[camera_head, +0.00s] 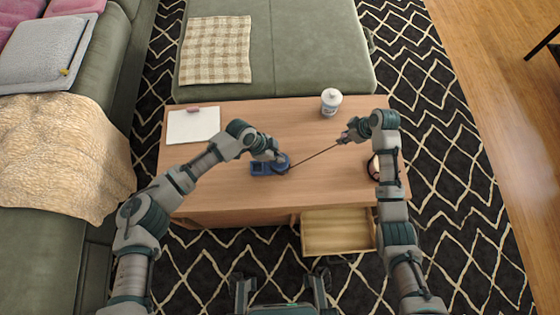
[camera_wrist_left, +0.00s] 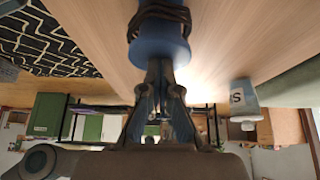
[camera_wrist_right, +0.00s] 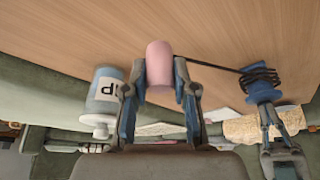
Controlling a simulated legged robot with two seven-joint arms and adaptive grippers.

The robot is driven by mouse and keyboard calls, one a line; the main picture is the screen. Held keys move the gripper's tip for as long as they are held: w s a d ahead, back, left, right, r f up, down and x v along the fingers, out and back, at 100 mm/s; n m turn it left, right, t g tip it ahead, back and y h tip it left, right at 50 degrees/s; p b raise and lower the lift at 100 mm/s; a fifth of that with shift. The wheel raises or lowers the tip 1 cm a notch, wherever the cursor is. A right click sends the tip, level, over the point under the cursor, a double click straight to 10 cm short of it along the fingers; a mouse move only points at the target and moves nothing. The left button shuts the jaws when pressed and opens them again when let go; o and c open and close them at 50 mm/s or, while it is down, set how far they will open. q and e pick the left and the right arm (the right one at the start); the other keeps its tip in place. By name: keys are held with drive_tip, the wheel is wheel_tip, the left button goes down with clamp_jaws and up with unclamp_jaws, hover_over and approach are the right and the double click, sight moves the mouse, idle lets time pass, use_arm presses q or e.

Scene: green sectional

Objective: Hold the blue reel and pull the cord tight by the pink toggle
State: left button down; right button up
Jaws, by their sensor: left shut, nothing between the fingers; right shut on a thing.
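The blue reel (camera_head: 283,168) lies on the wooden table, with dark cord wound on it, as the left wrist view (camera_wrist_left: 158,50) also shows. My left gripper (camera_head: 277,159) is at the reel, its fingers shut against its near side with nothing seen between them (camera_wrist_left: 159,68). My right gripper (camera_head: 342,138) is shut on the pink toggle (camera_wrist_right: 160,65), above the table. In the head view the toggle is hidden by that gripper. The dark cord (camera_head: 315,156) runs in a straight line from the reel to the toggle.
A white pad (camera_head: 193,125) with a pink item lies at the back left. An open drawer (camera_head: 337,246) juts from the table front.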

use_arm(q)
drive_tip(key=shift+a+f, duration=0.1)
drive_tip(key=shift+f, duration=0.1)
use_arm(e)
drive_tip(key=shift+a, duration=0.1)
idle(0.4)
drive_tip(key=shift+s+a, duration=0.3)
drive_tip(key=shift+a, duration=0.55)
drive_tip(key=shift+a, duration=0.1)
drive_tip(key=shift+s+a, duration=0.2)
drive_tip(key=shift+a, duration=0.6)
drive_tip(key=shift+s+a, duration=0.25)
drive_tip(key=shift+a, duration=0.5)
drive_tip(key=shift+s+a, duration=0.2)
drive_tip(key=shift+a, duration=0.6)
drive_tip(key=shift+f, duration=0.15)
drive_tip(key=shift+f, duration=2.5)
drive_tip(key=o, duration=1)
